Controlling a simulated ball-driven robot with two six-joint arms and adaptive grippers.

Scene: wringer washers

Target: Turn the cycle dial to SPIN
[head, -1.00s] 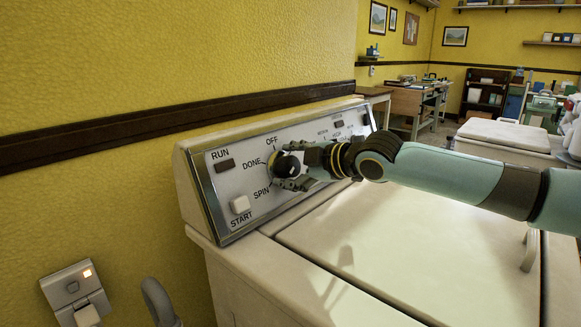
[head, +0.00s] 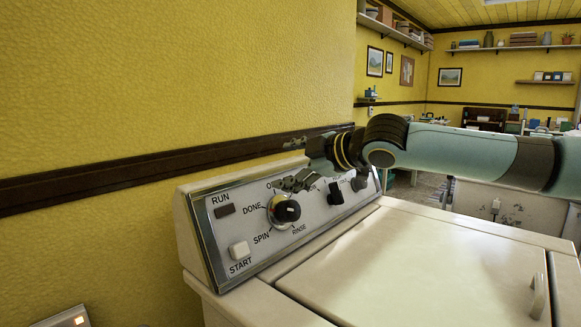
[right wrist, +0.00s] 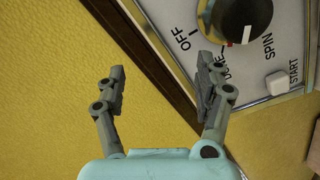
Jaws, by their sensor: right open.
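The cycle dial (head: 284,210) is a black knob on a pale ring, on the washer's slanted control panel, with DONE, SPIN and RINSE printed around it. It also shows in the right wrist view (right wrist: 245,14), cut by the top edge. There its white mark points between the DONE and SPIN labels, and a small red mark sits by DONE. My right gripper (head: 292,161) is open and empty, above the dial and apart from it. Its two spread fingers show in the right wrist view (right wrist: 160,85), one near the OFF and DONE labels. My left gripper is not in view.
The white START button (head: 239,249) and RUN lamp (head: 225,210) are left of the dial. A black switch (head: 335,194) and another knob (head: 360,183) are to its right. A dark wall rail (head: 120,179) runs behind the panel. The lid (head: 430,260) is clear.

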